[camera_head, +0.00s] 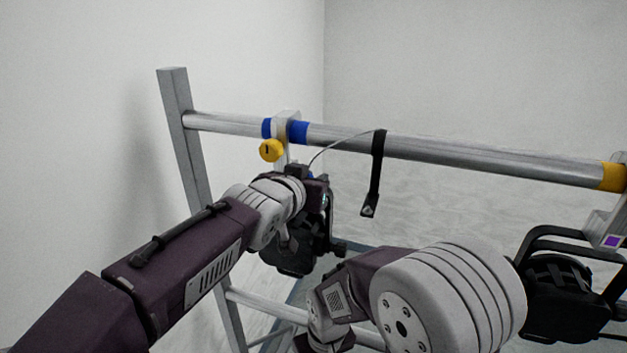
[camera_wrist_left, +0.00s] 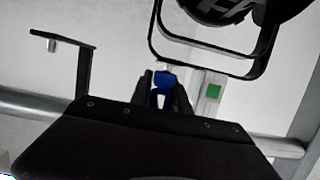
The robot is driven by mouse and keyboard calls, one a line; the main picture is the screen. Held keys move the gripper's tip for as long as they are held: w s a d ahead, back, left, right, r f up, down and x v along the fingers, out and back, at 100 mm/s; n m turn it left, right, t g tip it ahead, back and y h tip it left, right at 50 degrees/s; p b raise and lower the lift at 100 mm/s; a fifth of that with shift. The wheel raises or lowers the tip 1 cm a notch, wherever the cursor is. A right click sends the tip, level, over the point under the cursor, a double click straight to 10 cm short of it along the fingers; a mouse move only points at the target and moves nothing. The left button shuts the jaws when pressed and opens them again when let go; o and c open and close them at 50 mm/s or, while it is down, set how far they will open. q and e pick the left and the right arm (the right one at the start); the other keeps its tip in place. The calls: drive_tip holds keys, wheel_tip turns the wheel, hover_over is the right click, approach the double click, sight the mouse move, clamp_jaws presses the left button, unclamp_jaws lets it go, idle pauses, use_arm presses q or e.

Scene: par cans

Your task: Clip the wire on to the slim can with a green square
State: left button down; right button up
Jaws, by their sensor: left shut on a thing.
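The slim can (camera_head: 290,250) is a black lamp hanging from the rail below blue tape. In the left wrist view its black yoke (camera_wrist_left: 205,62) and part of its body show at the top. The green square (camera_wrist_left: 213,90) is on the pale clamp beside my fingers. My left gripper (camera_head: 312,178) is beside the clamp and partly hidden by its own wrist. In the left wrist view its fingers (camera_wrist_left: 165,90) are shut on a blue piece, apparently the wire's end. The thin wire (camera_head: 335,146) arcs from the gripper to the rail. My right gripper is not visible.
A silver rail (camera_head: 450,152) crosses the frame, with a black strap (camera_head: 376,175) hanging from it. A second black can (camera_head: 565,290) with a purple square (camera_head: 611,241) hangs at the right.

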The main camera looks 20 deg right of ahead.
use_arm(q)
drive_tip(key=shift+f+b, duration=0.5)
idle(0.5)
drive_tip(key=c, duration=1.2)
unclamp_jaws()
drive_tip(key=shift+o, duration=0.2)
drive_tip(key=shift+s+a, duration=0.15)
drive_tip(key=b+v, duration=0.4)
drive_tip(key=v, duration=0.5)
drive_tip(key=shift+b, duration=0.4)
